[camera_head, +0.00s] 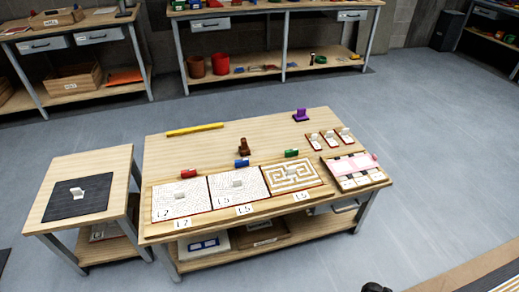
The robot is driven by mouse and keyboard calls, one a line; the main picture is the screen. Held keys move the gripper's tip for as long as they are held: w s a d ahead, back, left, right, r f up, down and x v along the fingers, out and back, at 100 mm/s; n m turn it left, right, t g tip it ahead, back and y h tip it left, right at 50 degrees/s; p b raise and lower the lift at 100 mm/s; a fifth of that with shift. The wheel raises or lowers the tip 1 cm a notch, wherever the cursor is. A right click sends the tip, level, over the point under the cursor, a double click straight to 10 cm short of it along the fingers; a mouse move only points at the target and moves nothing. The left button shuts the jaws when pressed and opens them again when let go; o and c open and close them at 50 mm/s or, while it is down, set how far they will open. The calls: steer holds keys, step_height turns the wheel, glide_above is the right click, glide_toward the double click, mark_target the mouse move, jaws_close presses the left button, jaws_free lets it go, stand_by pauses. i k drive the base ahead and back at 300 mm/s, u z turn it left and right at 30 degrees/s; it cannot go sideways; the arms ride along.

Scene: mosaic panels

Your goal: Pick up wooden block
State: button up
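A small dark brown upright piece (243,147) stands on the wooden work table (285,127), behind the mosaic panels. It may be the wooden block, but it is too small to tell its exact shape or material. Red (188,173), blue (242,163) and green (291,153) blocks lie in a row along the panels' back edge. A purple piece (300,115) stands near the table's far right corner. My gripper does not show clearly. Only a small dark rounded part (375,287) shows at the bottom edge, and I cannot tell what it is.
White mosaic panels (180,207) line the table's front, with a pink-topped tray (352,162) at right. A yellow bar (195,129) lies at the back left. A side table (60,212) with a dark mat stands left. Benches stand behind; grey floor (440,150) is clear at right.

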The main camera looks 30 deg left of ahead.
mark_target(244, 150)
steer(key=z, duration=0.1)
steer(key=k, duration=0.9)
steer(key=u, duration=4)
steer(key=i, duration=0.1)
steer(key=z, duration=2.45)
steer(key=i, duration=1)
steer(key=u, duration=0.05)
